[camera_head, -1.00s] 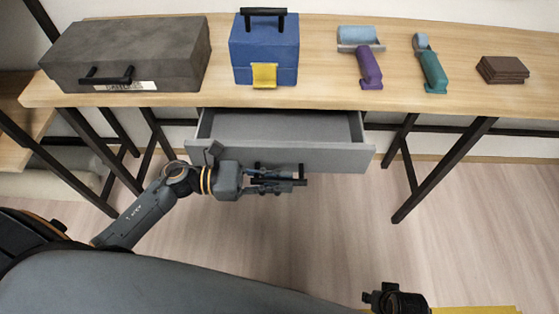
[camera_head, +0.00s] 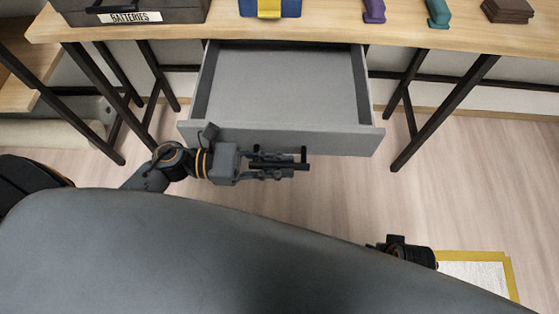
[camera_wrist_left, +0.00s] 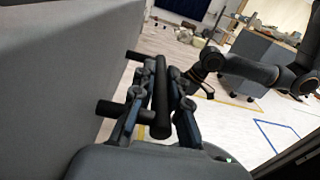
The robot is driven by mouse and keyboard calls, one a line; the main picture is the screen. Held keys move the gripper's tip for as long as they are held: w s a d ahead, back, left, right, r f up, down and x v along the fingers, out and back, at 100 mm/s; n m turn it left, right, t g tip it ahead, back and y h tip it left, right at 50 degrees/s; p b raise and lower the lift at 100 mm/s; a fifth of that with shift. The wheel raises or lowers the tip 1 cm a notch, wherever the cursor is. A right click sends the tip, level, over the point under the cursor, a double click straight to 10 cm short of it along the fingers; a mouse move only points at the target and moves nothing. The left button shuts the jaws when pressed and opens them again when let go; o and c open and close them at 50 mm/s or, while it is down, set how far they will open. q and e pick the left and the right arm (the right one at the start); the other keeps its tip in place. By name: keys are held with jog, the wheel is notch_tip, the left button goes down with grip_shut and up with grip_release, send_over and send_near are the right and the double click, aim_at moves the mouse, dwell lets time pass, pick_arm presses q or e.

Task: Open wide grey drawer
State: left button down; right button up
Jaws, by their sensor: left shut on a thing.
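The wide grey drawer (camera_head: 340,142) under the table is pulled well out, and its inside looks empty. My left gripper (camera_head: 282,166) is at the drawer front, shut on the black bar handle (camera_head: 303,155). In the left wrist view the fingers (camera_wrist_left: 160,105) lie on both sides of the handle bar (camera_wrist_left: 161,90), and the grey drawer front (camera_wrist_left: 60,75) fills the left side. Part of my right arm's end (camera_head: 402,250) shows at the lower right of the head view, apart from the drawer; its finger state is unclear.
The wooden table (camera_head: 330,30) carries a grey case labelled BATTERIES (camera_head: 135,17), a blue box (camera_head: 270,8), purple and teal tools and brown blocks (camera_head: 507,10). Black table legs (camera_head: 440,115) stand on both sides. The floor before the drawer is clear.

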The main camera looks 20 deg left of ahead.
pick_arm(q)
jog(key=c, duration=1.3)
grip_release()
jog(key=shift+c, duration=0.2)
jog(key=shift+a, duration=0.1)
jog(key=v, duration=1.2)
